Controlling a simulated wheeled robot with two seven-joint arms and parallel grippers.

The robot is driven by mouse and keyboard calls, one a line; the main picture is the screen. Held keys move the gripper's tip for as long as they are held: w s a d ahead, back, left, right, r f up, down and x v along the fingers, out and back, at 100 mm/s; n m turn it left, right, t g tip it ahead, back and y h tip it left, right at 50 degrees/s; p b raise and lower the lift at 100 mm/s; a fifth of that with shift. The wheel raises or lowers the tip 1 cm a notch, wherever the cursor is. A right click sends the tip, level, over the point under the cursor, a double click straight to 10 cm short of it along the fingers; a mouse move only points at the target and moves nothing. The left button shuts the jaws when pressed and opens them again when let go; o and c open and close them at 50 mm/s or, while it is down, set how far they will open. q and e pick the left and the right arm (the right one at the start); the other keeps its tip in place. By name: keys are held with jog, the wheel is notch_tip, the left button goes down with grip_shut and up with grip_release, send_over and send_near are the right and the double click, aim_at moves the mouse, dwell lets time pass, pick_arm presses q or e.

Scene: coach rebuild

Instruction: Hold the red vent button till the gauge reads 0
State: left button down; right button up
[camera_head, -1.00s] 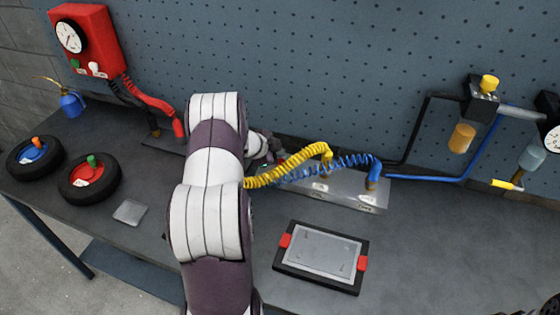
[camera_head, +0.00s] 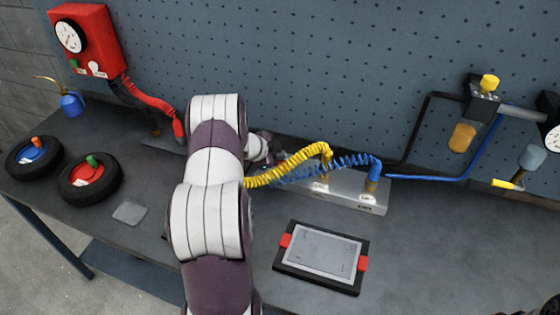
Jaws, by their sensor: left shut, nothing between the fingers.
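My left arm comes in from the bottom and reaches over the bench. My left gripper (camera_head: 274,157) is shut and empty, low by the back of the bench, just behind the coiled yellow hose; my arm and the hose partly cover it. I cannot make out a red vent button; the area around the fingertips is largely hidden. A round white gauge (camera_head: 70,36) sits on a red box at the upper left. Another white gauge (camera_head: 553,138) is cut by the right edge. Their readings are too small to tell. My right gripper is not in view.
A metal manifold block (camera_head: 345,190) carries the coiled yellow hose (camera_head: 290,166) and blue hose (camera_head: 350,160). A black-framed tablet (camera_head: 322,256) lies in front. Two small wheels (camera_head: 90,179) and a blue oil can (camera_head: 71,103) stand left. The right front of the bench is clear.

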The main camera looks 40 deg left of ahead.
pick_arm(q)
jog(key=shift+f+b, duration=0.3)
jog(key=shift+f, duration=0.25)
dwell(1.7)
dwell(1.7)
jog(key=shift+r+p, duration=0.95)
jog(key=shift+p, duration=0.1)
notch_tip(320, 180, up, 5)
jog(key=p, duration=0.5)
jog(key=shift+r, duration=0.15)
jog(key=shift+w, duration=0.1)
dwell(1.5)
